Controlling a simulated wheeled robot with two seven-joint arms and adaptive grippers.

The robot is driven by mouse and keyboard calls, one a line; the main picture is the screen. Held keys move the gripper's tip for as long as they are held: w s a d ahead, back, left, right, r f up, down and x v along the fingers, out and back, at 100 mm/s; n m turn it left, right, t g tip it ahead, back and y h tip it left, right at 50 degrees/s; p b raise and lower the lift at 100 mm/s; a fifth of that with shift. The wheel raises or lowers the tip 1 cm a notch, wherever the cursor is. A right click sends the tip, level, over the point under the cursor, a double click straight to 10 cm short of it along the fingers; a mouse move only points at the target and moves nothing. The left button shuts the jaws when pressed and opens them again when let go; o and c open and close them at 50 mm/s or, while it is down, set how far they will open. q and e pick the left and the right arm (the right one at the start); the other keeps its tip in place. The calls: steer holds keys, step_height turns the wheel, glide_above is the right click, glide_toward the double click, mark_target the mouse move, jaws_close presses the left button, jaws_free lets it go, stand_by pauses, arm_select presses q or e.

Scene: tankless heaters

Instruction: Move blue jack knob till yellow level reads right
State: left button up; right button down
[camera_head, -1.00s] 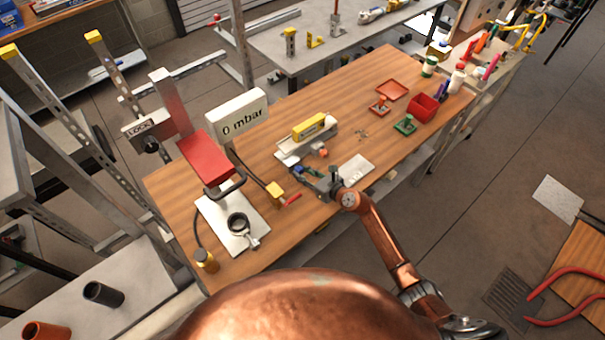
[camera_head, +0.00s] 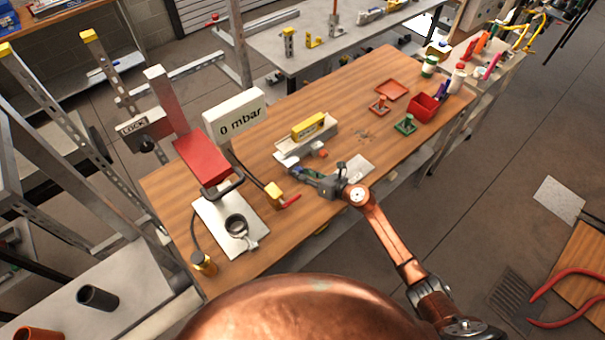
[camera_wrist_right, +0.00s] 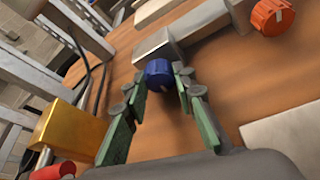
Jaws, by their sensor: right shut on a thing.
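The yellow level (camera_head: 308,126) lies on a grey metal channel (camera_head: 318,139) on the wooden bench; its reading is too small to tell. The blue jack knob (camera_wrist_right: 159,73) is at the end of a grey metal part in the right wrist view. My right gripper (camera_wrist_right: 169,77), with green-padded fingers, is shut on the blue knob, one finger at each side. My left gripper is not in view.
A yellow block with a red lever (camera_head: 274,191) stands left of my right gripper. A white plate (camera_head: 360,169) lies to the right. A press with a red block (camera_head: 202,156) and a "0 mbar" display (camera_head: 234,115) stand left. Green and red pieces are farther right.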

steer(key=c, duration=1.6)
jaws_free()
steer(key=v, duration=1.2)
